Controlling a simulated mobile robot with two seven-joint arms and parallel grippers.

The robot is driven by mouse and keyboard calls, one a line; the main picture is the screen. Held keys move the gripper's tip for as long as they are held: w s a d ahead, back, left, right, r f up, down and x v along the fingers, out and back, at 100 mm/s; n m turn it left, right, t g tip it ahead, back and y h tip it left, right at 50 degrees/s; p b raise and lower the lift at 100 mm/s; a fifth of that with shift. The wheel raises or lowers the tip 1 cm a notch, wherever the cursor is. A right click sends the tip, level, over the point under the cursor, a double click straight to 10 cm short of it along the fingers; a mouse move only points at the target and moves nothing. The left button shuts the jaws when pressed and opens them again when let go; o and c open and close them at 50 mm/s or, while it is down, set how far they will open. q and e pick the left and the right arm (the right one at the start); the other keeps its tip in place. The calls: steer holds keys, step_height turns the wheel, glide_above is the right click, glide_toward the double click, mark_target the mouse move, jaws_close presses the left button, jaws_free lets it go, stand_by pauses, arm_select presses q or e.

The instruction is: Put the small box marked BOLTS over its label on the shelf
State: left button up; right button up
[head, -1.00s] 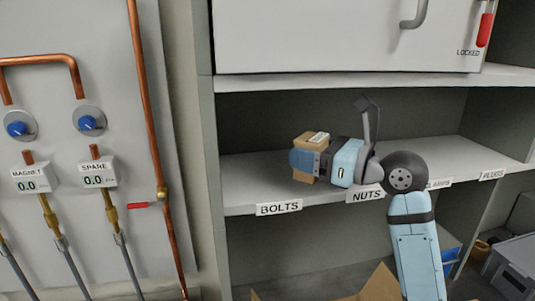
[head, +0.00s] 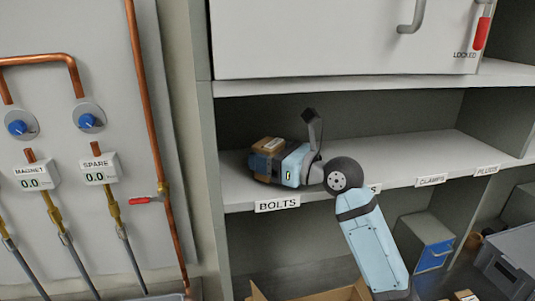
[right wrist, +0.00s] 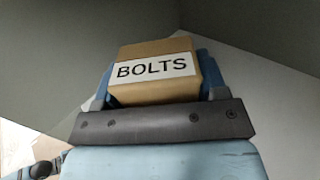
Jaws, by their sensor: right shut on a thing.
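The small cardboard box (head: 267,144) is in my right gripper, above the shelf board at its left end. In the right wrist view the box (right wrist: 152,91) shows a white face marked BOLTS. My right gripper (head: 264,162) is shut on the box, with blue fingers on its sides. The BOLTS label (head: 277,204) is on the shelf's front edge, below and slightly right of the box. I cannot tell whether the box touches the shelf (head: 400,165). My left gripper is not in view.
The CLAMPS label (head: 431,180) and PLUGS label (head: 486,170) are farther right; my arm mostly covers the NUTS label. The shelf is bare to the right. A locked cabinet (head: 310,40) hangs above. An open carton (head: 330,293) and a blue-fronted drawer unit (head: 433,256) are below.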

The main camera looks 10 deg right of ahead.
steer(key=o, duration=0.7)
steer(key=shift+f, duration=0.15)
steer(key=o, duration=0.4)
steer(key=shift+o, duration=0.2)
